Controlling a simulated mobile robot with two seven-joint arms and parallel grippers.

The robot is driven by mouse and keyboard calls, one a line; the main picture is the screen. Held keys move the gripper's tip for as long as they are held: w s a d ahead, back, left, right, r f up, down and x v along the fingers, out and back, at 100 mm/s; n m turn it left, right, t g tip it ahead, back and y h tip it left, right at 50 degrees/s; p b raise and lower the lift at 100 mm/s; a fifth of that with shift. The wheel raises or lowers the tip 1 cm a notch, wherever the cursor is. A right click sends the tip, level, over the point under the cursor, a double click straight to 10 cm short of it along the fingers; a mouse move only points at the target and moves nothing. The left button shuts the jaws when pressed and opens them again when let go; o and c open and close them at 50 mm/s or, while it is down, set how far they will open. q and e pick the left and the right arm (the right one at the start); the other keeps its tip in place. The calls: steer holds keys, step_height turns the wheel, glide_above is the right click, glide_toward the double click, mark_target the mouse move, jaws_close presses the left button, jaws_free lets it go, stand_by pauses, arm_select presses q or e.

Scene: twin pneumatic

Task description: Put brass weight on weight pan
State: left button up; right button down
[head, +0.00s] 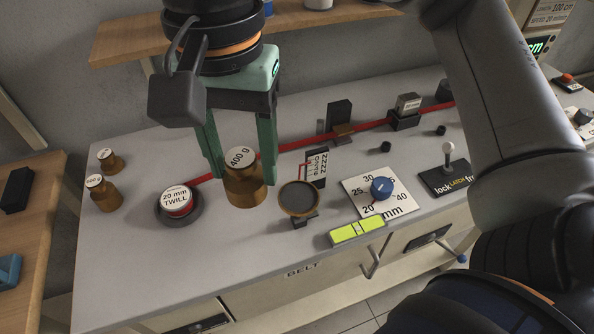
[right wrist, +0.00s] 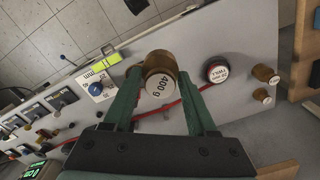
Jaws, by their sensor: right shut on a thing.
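My right gripper (head: 238,165) is shut on the brass weight (head: 245,188) marked 400 g, with one green finger on each side. The weight is upright, and I cannot tell whether its base touches the bench. In the right wrist view the brass weight (right wrist: 158,82) sits between the fingertips (right wrist: 158,98). The weight pan (head: 299,198) is a round dark disc with a brass rim, just right of the weight in the head view. The pan looks empty. My left gripper is out of view.
Two smaller brass weights (head: 103,192) stand at the bench's left end. A red belt roll (head: 177,202) marked 20 mm TWILL lies left of the held weight. A blue dial (head: 382,187), a yellow-green level (head: 357,230) and a lever (head: 448,158) are to the right.

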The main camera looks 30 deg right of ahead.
steer(key=d+f, duration=0.2)
steer(key=w+d+f, duration=0.1)
steer(key=d+f, duration=0.1)
steer(key=d, duration=0.1)
steer(key=w+d+f, duration=0.1)
steer(key=d+f, duration=0.1)
steer(key=d, duration=0.1)
steer(key=shift+w+f, duration=0.1)
steer(key=shift+f, duration=0.15)
steer(key=shift+w+d+f, duration=0.15)
steer(key=shift+d+f, duration=0.15)
steer(key=shift+f, duration=0.15)
steer(key=shift+d+f, duration=0.15)
steer(key=shift+f, duration=0.5)
steer(key=shift+d+f, duration=0.15)
steer(key=shift+f, duration=0.95)
steer(key=shift+f, duration=0.1)
